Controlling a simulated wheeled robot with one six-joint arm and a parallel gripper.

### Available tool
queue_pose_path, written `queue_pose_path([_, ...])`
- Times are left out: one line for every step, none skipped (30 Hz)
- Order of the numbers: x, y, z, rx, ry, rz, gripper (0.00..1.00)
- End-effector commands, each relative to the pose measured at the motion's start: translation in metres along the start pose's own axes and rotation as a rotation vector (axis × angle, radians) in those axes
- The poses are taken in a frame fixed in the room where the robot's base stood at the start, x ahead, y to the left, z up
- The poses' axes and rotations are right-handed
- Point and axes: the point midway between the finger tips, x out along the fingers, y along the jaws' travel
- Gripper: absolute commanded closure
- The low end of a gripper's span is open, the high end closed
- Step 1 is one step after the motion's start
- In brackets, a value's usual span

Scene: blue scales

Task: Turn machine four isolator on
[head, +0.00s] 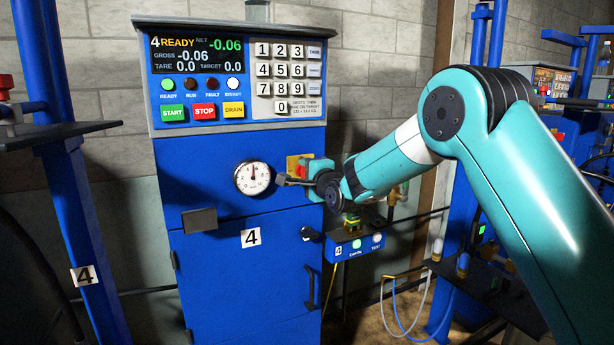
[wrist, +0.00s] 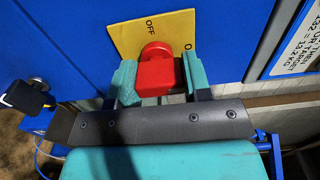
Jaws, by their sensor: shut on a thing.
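My gripper (wrist: 159,79) is shut on the red knob, with a teal finger on each side. In the head view my gripper (head: 317,172) covers part of the yellow plate (head: 292,164). The display (head: 196,55) on the cabinet is lit and reads 4 READY.
A round gauge (head: 252,177) sits left of the isolator. A small blue box (head: 355,245) with a key and buttons is below it. Blue posts and a shelf (head: 60,130) stand at the left; another blue machine (head: 555,85) stands at the right.

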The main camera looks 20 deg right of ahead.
Motion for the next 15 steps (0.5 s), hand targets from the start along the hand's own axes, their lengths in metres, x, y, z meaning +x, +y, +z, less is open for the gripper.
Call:
queue_pose_path([-0.0002,0.0011,-0.0009,0.004,0.002,0.002,0.79])
queue_pose_path([-0.0002,0.0011,-0.0009,0.005,0.002,0.002,0.79])
queue_pose_path([-0.0002,0.0010,-0.0009,0.007,0.002,0.002,0.79])
queue_pose_path([-0.0002,0.0010,-0.0009,0.007,0.002,0.002,0.79])
queue_pose_path([-0.0002,0.0009,-0.0010,0.007,0.002,0.002,0.79])
queue_pose_path([-0.0002,0.0009,-0.0009,0.007,0.002,0.002,0.79])
queue_pose_path([-0.0002,0.0009,-0.0009,0.007,0.002,0.002,0.79])
queue_pose_path([-0.0002,0.0009,-0.0010,0.007,0.002,0.002,0.79])
queue_pose_path([-0.0002,0.0010,-0.0010,0.007,0.002,0.002,0.79])
queue_pose_path([-0.0002,0.0010,-0.0009,0.007,0.002,0.002,0.79])
queue_pose_path([-0.0002,0.0010,-0.0009,0.007,0.002,0.002,0.79])
queue_pose_path([-0.0002,0.0010,-0.0010,0.007,0.002,0.002,0.53])
queue_pose_path([-0.0002,0.0010,-0.0009,0.007,0.002,0.002,0.46])
queue_pose_path([-0.0002,0.0010,-0.0009,0.007,0.002,0.002,0.39])
queue_pose_path([-0.0002,0.0009,-0.0008,0.007,0.001,0.002,0.30])
